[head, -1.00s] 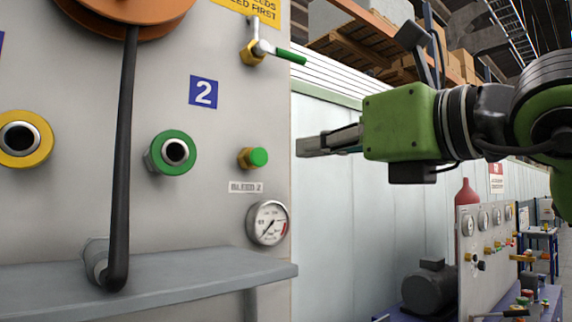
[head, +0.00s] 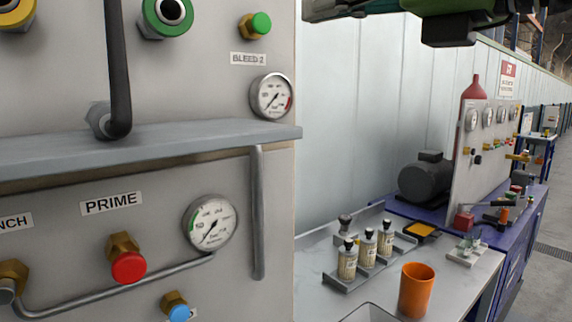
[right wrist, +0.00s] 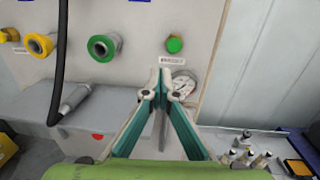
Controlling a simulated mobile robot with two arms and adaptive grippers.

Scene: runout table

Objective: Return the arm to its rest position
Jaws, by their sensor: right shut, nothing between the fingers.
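My right gripper (right wrist: 164,76) shows in the right wrist view with its two grey and teal fingers shut and empty, tips together. It is in front of the panel, with the pressure gauge (right wrist: 183,84) and green knob (right wrist: 174,45) behind the tips. In the head view only the underside of the right gripper (head: 318,10) and its green-black wrist show, cut off at the top edge, to the right of the panel (head: 275,180). No contact with the panel is visible. My left arm and gripper are not in view.
A grey shelf (head: 200,148) juts from the panel, with a dark lever hanging over it. Below right, a table (head: 310,290) holds an orange cup (head: 416,290) and small bottles (head: 368,250). A motor (head: 425,180) stands behind. Space before the white wall looks free.

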